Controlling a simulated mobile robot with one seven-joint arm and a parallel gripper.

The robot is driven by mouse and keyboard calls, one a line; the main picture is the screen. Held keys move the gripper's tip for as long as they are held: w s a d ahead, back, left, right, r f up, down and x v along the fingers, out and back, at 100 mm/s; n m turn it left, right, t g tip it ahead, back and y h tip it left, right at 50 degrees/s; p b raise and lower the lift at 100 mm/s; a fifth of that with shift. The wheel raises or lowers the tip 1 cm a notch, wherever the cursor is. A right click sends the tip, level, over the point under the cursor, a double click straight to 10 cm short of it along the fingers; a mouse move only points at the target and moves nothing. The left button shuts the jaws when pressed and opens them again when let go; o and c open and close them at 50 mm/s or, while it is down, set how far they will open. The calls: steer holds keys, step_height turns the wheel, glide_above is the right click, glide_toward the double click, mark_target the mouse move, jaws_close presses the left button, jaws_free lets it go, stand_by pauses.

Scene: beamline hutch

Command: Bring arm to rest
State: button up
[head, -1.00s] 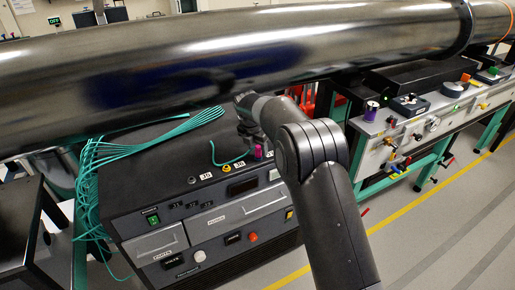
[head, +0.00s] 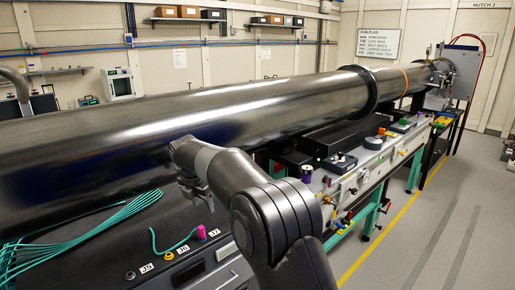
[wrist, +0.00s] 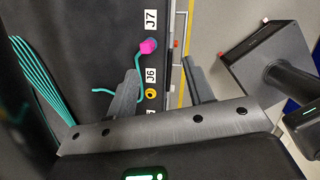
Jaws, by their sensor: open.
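My arm reaches forward over a dark equipment cabinet (head: 215,262), close to the big steel pipe (head: 110,135) in the head view. My gripper (head: 197,205) points down beside the pipe, partly hidden by my wrist. In the wrist view my gripper (wrist: 162,70) has its two fingers spread apart, with nothing held between them. Below it is the cabinet top with a magenta plug (wrist: 148,46) at the J7 label and a yellow socket (wrist: 151,93) at J6. A short teal cable runs to the plug, which stands apart from the fingers.
A bundle of teal cables (head: 80,228) spreads over the cabinet's left side. A bench (head: 375,158) with devices and knobs runs along under the pipe to the right. The grey floor (head: 440,215) at right is largely clear.

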steer(key=s+d+r+m, duration=0.4)
steer(key=s+d+m, duration=0.1)
steer(key=d, duration=0.2)
steer(key=s+d+r+m+t, duration=0.1)
steer(key=s+d+r+m, duration=0.3)
steer(key=d, duration=0.4)
steer(key=s+d+r+m, duration=0.4)
steer(key=s+d+m, duration=0.1)
steer(key=d, duration=0.2)
steer(key=s+d+f+m, duration=0.2)
steer(key=s+d+m, duration=0.2)
steer(key=s, duration=0.3)
steer(key=s+d+f+m+t, duration=0.1)
steer(key=s+d+f+m, duration=0.1)
steer(key=s+d+m, duration=0.3)
steer(key=s+d+f+m, duration=0.3)
steer(key=s+d+m, duration=0.2)
steer(key=s, duration=0.6)
steer(key=shift+s+d+m+t+y, duration=0.15)
steer(key=shift+m+t+y, duration=0.25)
steer(key=shift+m, duration=0.7)
steer(key=shift+c, duration=0.5)
